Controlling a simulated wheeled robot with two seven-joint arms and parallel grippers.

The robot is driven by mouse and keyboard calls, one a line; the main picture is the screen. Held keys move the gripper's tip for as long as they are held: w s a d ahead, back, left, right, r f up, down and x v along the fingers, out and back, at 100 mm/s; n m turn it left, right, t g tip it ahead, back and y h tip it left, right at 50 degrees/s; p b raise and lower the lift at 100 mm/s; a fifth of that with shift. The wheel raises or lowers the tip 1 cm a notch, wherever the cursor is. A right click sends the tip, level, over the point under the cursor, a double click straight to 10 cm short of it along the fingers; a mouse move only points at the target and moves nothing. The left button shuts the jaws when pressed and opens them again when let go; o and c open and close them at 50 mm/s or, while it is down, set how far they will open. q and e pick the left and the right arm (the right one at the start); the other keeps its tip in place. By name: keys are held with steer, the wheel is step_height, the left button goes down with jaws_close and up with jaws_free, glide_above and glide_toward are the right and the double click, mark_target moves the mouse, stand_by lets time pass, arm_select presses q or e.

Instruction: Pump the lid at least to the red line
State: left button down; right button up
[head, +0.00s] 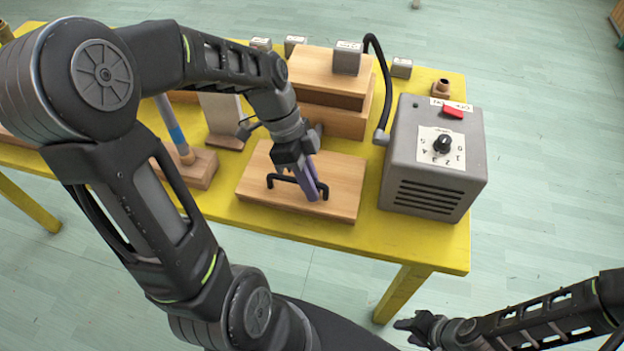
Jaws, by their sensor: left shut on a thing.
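The wooden lid (260,165), a flat board with a black bar handle (283,179), is near the front edge of the yellow table. My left gripper (317,191) comes down from above with its purple fingers at the handle's right part and is shut on it. The fingers and wrist hide part of the handle and lid. I cannot make out a red line; what lies under the lid is hidden. My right gripper (408,325) is off the table at the bottom right, empty and small; its jaw opening is unclear.
A wooden box (335,122) with a dark opening stands behind the lid. A grey control unit (432,175) with a black knob (443,144) and red switch (453,112) stands at right, near a black hose (385,85). Small grey blocks line the back.

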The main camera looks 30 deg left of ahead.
arm_select(q)
steer(key=shift+s+f, duration=0.1)
steer(key=shift+s, duration=0.05)
steer(key=shift+w+a+r+p, duration=0.1)
steer(key=shift+w+r+p, duration=0.15)
steer(key=shift+r+p, duration=0.2)
steer(key=shift+w+r+p, duration=0.2)
steer(key=shift+r+p, duration=0.1)
steer(key=shift+r, duration=0.15)
steer(key=shift+w+r, duration=0.1)
steer(key=shift+w+a+r+p, duration=0.25)
steer(key=shift+w+r+p, duration=0.5)
steer(key=shift+r, duration=0.3)
steer(key=shift+f, duration=0.15)
steer(key=shift+s+d+f+b, duration=0.15)
steer(key=shift+s+f+b, duration=0.3)
steer(key=shift+b, duration=0.1)
